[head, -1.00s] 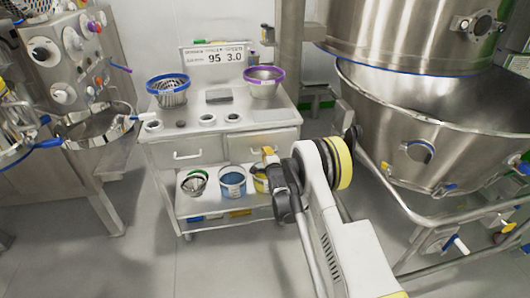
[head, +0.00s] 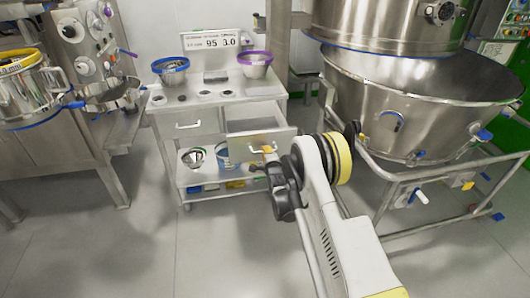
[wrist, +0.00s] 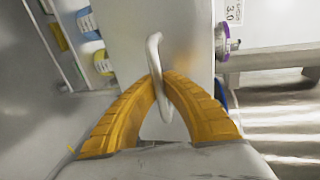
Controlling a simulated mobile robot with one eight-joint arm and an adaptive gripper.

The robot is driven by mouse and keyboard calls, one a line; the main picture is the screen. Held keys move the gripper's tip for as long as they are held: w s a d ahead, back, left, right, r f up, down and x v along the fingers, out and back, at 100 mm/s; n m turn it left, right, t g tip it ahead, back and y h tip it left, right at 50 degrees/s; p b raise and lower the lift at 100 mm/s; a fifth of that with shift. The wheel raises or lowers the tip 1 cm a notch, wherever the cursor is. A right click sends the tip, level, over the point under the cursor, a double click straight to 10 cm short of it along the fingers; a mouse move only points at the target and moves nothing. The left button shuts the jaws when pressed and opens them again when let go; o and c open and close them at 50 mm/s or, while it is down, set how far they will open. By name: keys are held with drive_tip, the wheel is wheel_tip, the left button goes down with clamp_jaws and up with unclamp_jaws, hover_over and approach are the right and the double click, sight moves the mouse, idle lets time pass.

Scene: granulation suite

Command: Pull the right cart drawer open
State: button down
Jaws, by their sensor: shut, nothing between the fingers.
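The right cart drawer (head: 258,123) stands partly open in the head view, its inside showing behind the front panel. The left drawer (head: 200,124) is shut. My gripper (head: 268,149) is at the right drawer's front. In the wrist view my yellow fingers (wrist: 163,76) are shut with their tips together at the pale drawer handle (wrist: 154,52). The handle's bar passes through the loop of the fingers and is not pinched between the tips. The drawer front (wrist: 187,55) fills the upper middle of that view.
The cart top (head: 222,97) holds a blue-rimmed sieve (head: 171,70) and a purple-rimmed bowl (head: 255,66). Containers sit on the lower shelf (head: 205,184). A large steel vessel (head: 430,105) on a tubular frame is close on the right. The floor in front is clear.

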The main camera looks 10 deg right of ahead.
drive_tip(key=c, duration=2.2)
unclamp_jaws()
drive_tip(key=o, duration=0.7)
drive_tip(key=shift+s+r, duration=0.1)
drive_tip(key=shift+s, duration=0.1)
drive_tip(key=v, duration=0.7)
drive_tip(key=shift+s, duration=0.2)
